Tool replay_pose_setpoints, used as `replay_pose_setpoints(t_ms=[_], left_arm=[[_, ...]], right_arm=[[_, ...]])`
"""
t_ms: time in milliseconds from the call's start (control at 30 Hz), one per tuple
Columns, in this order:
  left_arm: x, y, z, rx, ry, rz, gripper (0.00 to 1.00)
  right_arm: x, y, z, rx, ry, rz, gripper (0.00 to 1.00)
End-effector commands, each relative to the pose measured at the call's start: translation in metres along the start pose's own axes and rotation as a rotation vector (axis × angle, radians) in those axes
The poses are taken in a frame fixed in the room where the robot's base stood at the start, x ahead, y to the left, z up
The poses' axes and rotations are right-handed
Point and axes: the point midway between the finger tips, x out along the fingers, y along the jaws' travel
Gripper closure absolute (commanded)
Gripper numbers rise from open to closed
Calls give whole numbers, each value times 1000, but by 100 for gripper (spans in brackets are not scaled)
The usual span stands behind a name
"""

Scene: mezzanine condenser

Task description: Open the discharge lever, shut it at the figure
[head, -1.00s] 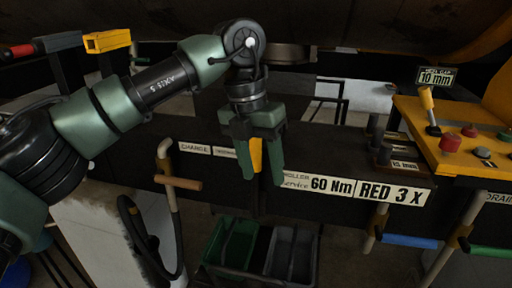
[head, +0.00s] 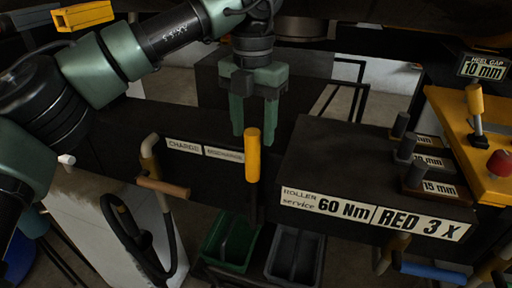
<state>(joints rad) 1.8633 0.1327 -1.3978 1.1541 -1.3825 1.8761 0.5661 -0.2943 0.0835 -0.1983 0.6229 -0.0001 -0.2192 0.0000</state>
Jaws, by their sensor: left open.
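The lever with the upright yellow handle (head: 253,155) stands at the front of the dark panel, just right of a small label that appears to read DISCHARGE (head: 223,154). My left gripper (head: 253,128) is open and points down. A CHARGE label (head: 184,146) is to the left. My right gripper is not in view.
A bent pipe with a tan handle (head: 163,188) stands at left. Several dark weights (head: 415,173) sit on the box marked 60 Nm and RED 3 X (head: 375,215). A yellow console (head: 470,130) is at right. Green (head: 232,240) and grey (head: 295,255) bins stand below.

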Motion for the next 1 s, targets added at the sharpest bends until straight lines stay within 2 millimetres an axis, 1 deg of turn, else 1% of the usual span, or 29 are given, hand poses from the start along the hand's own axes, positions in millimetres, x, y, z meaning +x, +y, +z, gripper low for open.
replay_pose_setpoints(t_ms=[33, 167, 300, 400, 600, 767, 800, 867, 900, 933, 967, 1000], left_arm=[[7, 0, -1, 1, 4, 0, 50], [29, 0, -1, 2, 4, -1, 50], [49, 0, -1, 1, 3, -2, 50], [59, 0, -1, 1, 2, -1, 50], [66, 0, -1, 1, 1, -1, 50], [66, 0, -1, 1, 1, -1, 50], [66, 0, 0, 1, 1, -1, 61], [66, 0, 0, 1, 1, -1, 77], [66, 0, 0, 1, 1, -1, 89], [66, 0, 0, 1, 0, -1, 97], [66, 0, 0, 1, 0, -1, 100], [66, 0, 0, 1, 0, -1, 100]], right_arm=[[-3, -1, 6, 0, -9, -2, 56], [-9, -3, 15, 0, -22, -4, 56], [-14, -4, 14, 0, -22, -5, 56], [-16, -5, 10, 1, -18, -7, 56], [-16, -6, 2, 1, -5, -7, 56], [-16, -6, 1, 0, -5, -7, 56], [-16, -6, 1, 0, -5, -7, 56], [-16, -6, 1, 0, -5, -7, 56], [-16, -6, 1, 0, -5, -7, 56], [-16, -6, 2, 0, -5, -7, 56], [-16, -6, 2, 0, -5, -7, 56], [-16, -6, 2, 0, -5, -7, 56]])
